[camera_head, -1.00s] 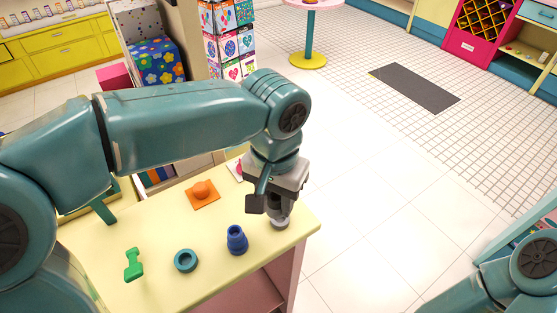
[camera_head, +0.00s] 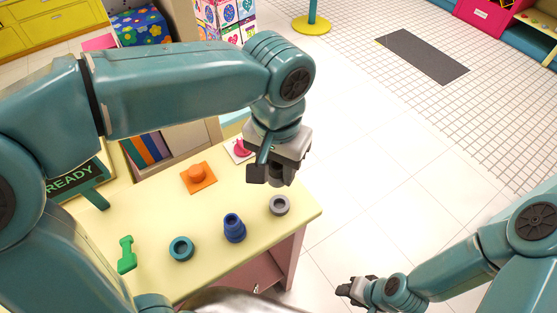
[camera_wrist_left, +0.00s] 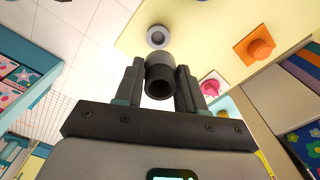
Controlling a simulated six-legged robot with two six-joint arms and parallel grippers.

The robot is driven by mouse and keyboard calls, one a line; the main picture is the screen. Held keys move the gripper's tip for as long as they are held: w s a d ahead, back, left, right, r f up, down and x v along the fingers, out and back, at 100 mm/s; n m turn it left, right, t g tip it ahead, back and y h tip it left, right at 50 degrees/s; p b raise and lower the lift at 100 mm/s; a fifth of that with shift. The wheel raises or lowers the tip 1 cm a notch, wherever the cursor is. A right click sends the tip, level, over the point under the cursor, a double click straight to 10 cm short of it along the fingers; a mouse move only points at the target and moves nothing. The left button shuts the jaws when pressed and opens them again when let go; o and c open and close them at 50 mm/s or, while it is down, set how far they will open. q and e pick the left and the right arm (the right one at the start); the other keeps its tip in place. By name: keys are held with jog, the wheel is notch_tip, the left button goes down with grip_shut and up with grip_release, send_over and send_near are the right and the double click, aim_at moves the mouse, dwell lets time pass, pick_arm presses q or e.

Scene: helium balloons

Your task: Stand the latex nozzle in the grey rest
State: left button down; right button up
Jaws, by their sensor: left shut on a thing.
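The latex nozzle, a dark grey hollow cylinder (camera_wrist_left: 160,82), is between the fingers of my left gripper (camera_head: 279,174), which is shut on it. In the wrist view its open end faces the camera. The grey rest, a small grey ring (camera_head: 279,205), lies flat near the right end of the pale yellow table. It also shows in the wrist view (camera_wrist_left: 157,37), just beyond the nozzle. The nozzle is above the rest and apart from it. My right gripper (camera_head: 357,290) is low at the right, off the table; its finger opening is too small to tell.
On the table (camera_head: 205,235) stand a blue nozzle-like piece (camera_head: 234,229), a teal ring (camera_head: 181,249), a green piece (camera_head: 127,255) and an orange knob on a square base (camera_head: 198,176). A sign (camera_head: 75,180) reads READY.

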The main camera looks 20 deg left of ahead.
pick_arm(q)
jog(key=shift+w+d+f, duration=0.1)
jog(key=shift+d+f, duration=0.1)
jog(key=shift+f, duration=0.3)
notch_tip(320, 180, down, 5)
jog(key=b, duration=0.4)
jog(key=shift+f+b, duration=0.15)
jog(key=shift+b, duration=0.2)
jog(key=shift+w+d+f, duration=0.15)
jog(key=shift+f, duration=0.2)
jog(key=shift+f+b, duration=0.25)
jog(key=shift+b, duration=0.15)
jog(key=shift+s+a+f, duration=0.1)
jog(key=shift+s+a, duration=0.1)
jog(key=shift+w+d, duration=0.15)
